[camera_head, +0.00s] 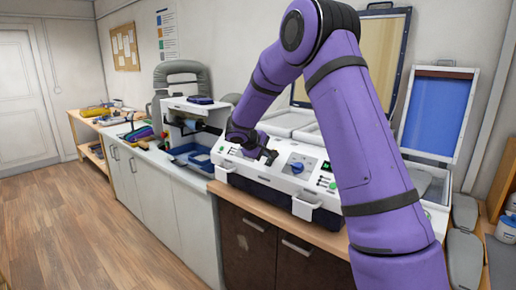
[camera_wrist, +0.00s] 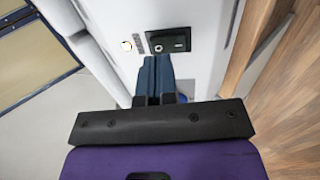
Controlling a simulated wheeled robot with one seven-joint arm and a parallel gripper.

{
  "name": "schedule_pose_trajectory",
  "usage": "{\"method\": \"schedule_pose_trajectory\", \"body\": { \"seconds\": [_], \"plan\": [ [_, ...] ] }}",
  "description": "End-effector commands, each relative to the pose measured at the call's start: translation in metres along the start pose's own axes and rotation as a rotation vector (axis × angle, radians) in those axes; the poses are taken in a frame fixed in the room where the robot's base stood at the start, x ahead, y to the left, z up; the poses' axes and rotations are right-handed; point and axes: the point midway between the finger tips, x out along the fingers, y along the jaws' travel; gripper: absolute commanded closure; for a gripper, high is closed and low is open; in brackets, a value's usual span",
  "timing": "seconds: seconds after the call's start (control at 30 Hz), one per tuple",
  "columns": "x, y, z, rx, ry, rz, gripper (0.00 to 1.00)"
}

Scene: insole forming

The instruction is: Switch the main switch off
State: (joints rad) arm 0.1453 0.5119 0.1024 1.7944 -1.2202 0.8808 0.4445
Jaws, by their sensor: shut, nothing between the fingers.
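The main switch (camera_wrist: 172,41), a black rocker in a dark frame, is on the white machine front in the wrist view. A small round light (camera_wrist: 127,45) beside it looks lit. My gripper (camera_wrist: 155,62) is shut and empty, its blue fingertips just below the switch in the picture. I cannot tell if they touch the panel. In the head view my gripper (camera_head: 270,157) is at the front panel of the white forming machine (camera_head: 268,176). The switch cannot be made out there, near or behind the gripper.
A blue knob (camera_head: 297,168) is on the panel to the right of my gripper. A blue framed press lid (camera_head: 438,112) stands open at the right. Grey insole shapes (camera_head: 463,250) lie at the right. Another machine (camera_head: 190,125) stands at the left, and the floor (camera_head: 60,235) is clear.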

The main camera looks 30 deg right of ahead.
Motion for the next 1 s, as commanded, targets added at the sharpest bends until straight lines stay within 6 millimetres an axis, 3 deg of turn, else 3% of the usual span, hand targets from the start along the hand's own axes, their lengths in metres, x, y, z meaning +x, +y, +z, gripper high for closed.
{"method": "schedule_pose_trajectory", "body": {
  "seconds": [0.2, 1.0],
  "plan": [
    [0.018, 0.000, 0.000, -0.001, 0.000, -0.001, 1.00],
    [0.032, 0.003, 0.001, -0.001, -0.004, -0.031, 1.00]
  ]
}}
